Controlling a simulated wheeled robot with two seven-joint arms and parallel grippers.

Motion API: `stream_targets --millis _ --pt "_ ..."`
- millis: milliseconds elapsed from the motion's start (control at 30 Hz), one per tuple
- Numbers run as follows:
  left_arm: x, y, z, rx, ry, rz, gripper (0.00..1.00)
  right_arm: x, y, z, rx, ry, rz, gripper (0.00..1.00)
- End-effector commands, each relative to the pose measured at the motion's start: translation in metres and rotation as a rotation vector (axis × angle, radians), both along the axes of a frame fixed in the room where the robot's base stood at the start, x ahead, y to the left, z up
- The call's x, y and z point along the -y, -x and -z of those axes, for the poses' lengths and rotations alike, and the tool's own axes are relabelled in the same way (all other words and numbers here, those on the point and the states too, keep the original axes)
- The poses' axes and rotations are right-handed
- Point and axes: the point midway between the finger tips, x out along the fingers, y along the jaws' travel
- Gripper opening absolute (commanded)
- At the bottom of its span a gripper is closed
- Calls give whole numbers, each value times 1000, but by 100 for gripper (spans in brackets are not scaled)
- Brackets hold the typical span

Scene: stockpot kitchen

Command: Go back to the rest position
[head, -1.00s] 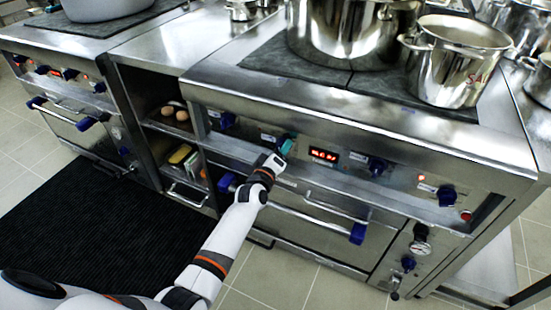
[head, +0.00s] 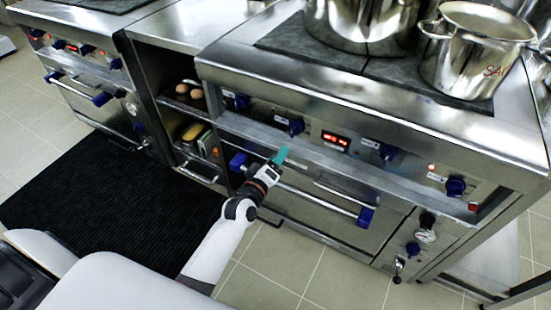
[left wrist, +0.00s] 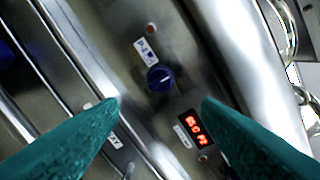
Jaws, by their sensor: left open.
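My left gripper (head: 280,157) is in front of the stove's control panel in the head view, with its teal fingertips just below a blue knob (head: 296,126). In the left wrist view its two teal fingers (left wrist: 161,112) are spread apart with nothing between them. The same blue knob (left wrist: 160,78) shows beyond the fingertips, apart from them. The red display (head: 336,140) is to the right of the knob; it also shows in the left wrist view (left wrist: 194,128). My right gripper is not in view.
The oven handle (head: 300,190) runs below the panel, near my left arm. A large pot (head: 365,25) and a smaller stockpot (head: 470,60) stand on the stove top. A black mat (head: 90,195) lies on the floor at the left. Open shelves (head: 185,110) hold eggs.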

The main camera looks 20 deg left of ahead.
Motion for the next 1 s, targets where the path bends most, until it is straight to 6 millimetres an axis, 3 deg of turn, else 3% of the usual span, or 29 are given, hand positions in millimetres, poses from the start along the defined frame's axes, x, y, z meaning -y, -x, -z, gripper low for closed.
stream_targets --millis 333,433,533,667,800,1000 --pt "1 2 8 -26 -19 5 59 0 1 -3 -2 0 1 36" --pt "6 13 40 -115 -84 26 59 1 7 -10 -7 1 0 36" --pt "13 41 94 -267 -200 72 59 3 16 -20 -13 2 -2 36" --pt "19 102 172 -493 -382 177 59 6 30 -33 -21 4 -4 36" --pt "21 188 239 -711 -562 322 59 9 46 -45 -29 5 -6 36" --pt "14 328 298 -979 -778 573 59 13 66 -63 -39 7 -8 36"
